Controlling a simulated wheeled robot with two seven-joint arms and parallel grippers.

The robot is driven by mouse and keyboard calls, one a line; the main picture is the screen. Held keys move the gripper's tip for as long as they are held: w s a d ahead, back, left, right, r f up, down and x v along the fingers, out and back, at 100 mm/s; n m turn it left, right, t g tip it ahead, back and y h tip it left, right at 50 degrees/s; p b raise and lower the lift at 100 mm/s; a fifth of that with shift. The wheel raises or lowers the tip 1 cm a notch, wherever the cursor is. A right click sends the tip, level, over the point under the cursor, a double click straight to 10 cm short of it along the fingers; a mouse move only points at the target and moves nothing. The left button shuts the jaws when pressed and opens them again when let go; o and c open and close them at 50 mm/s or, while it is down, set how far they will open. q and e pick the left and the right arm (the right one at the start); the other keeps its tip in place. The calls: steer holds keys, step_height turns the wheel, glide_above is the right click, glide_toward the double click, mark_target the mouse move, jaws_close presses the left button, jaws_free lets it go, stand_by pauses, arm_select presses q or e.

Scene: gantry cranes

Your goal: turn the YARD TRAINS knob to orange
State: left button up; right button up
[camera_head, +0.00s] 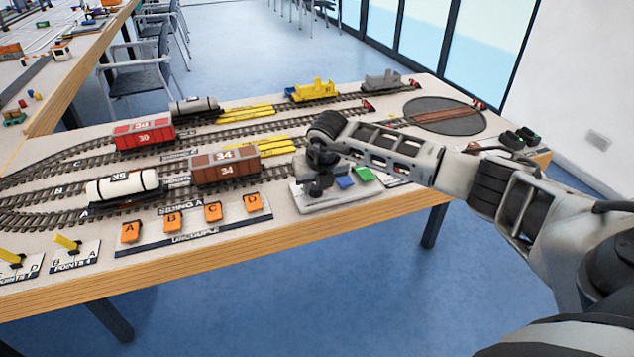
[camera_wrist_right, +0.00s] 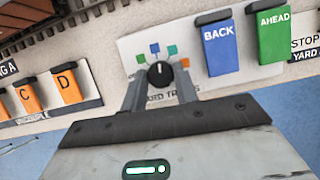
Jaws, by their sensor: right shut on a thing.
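The YARD TRAINS knob (camera_wrist_right: 160,74) is black and round with a white pointer line. In the right wrist view the line points roughly straight up, between a blue mark (camera_wrist_right: 155,48) and a green mark (camera_wrist_right: 172,50). My right gripper (camera_wrist_right: 160,88) is shut on the knob, one finger on each side. In the head view my right gripper (camera_head: 318,186) hides the knob. My left gripper is not in view.
The blue BACK button (camera_wrist_right: 218,43) and green AHEAD button (camera_wrist_right: 270,32) are close to the right of the knob. Orange siding buttons (camera_head: 213,211) stand to the left. Tracks with wagons, such as the brown wagon (camera_head: 225,168), lie behind and to the left.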

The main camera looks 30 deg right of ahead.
steer(key=m+h+b, duration=0.1)
steer(key=m, duration=0.2)
steer(key=m+g+h, duration=0.1)
steer(key=m, duration=0.2)
steer(key=shift+w+a+m+b, duration=0.2)
steer(key=shift+m+b, duration=0.1)
steer(key=shift+b, duration=0.1)
steer(key=m+g+h+b, duration=0.1)
steer(key=m, duration=0.2)
steer(key=shift+g, duration=0.3)
steer(key=shift+w+m+g+b, duration=0.1)
steer(key=shift+m+g+b, duration=0.4)
steer(key=shift+m, duration=1.3)
steer(key=o, duration=1)
steer(key=shift+c, duration=0.2)
steer(key=shift+r, duration=0.1)
